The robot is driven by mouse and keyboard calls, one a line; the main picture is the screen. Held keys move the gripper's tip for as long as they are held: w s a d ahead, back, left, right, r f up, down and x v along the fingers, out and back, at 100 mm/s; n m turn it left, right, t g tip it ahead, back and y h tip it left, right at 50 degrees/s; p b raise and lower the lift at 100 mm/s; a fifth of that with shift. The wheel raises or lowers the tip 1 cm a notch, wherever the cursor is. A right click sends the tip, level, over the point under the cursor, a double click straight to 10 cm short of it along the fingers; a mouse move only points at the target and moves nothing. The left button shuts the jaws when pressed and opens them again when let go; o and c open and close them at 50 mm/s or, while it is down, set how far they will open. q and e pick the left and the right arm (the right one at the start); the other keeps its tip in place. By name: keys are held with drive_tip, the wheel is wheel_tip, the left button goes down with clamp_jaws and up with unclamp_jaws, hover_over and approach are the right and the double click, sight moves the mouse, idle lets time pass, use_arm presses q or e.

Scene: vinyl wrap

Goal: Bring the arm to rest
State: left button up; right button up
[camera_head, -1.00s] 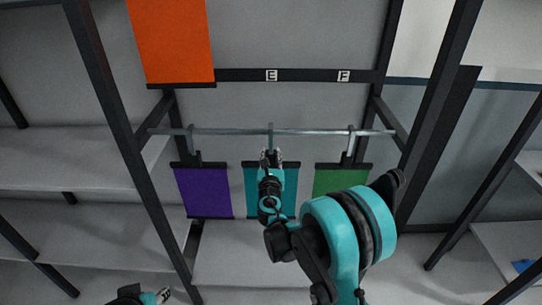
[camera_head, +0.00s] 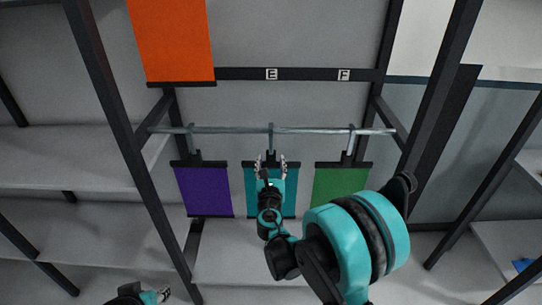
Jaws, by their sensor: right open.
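My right arm reaches up from the lower right in the head view. My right gripper (camera_head: 270,165) is open, with its fingers spread in front of the top of the teal vinyl sheet (camera_head: 291,186). The teal sheet hangs by a hook from the metal rail (camera_head: 225,131), and the fingers appear empty. A purple sheet (camera_head: 204,192) hangs on the left and a green sheet (camera_head: 340,183) on the right of it. My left gripper (camera_head: 163,295) shows only in part at the bottom left edge, too small to tell its opening.
An orange sheet (camera_head: 172,40) hangs at the upper left. A dark crossbar carries the labels E (camera_head: 271,74) and F (camera_head: 344,75). Dark rack posts stand on both sides of the rail. Grey shelves (camera_head: 75,155) lie at the left, and a blue item (camera_head: 523,265) lies at the far right.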

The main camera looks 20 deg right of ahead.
drive_tip(key=s+d+f+m+g, duration=0.1)
drive_tip(key=s+d+m+g, duration=0.2)
drive_tip(key=s+m, duration=0.65)
drive_tip(key=s+d+m+g, duration=0.2)
drive_tip(key=s+m+g, duration=0.2)
drive_tip(key=s+m, duration=0.55)
drive_tip(key=s+a+f+m+g+y, duration=0.1)
drive_tip(key=s+a+f+m+y, duration=0.1)
drive_tip(key=s+m, duration=0.4)
drive_tip(key=s+a+f+m+g+y, duration=0.2)
drive_tip(key=s+a+m+y, duration=0.1)
drive_tip(key=s+m, duration=0.4)
drive_tip(key=shift+s+a+m, duration=0.2)
drive_tip(key=shift+a+m, duration=0.2)
drive_tip(key=shift+a, duration=0.4)
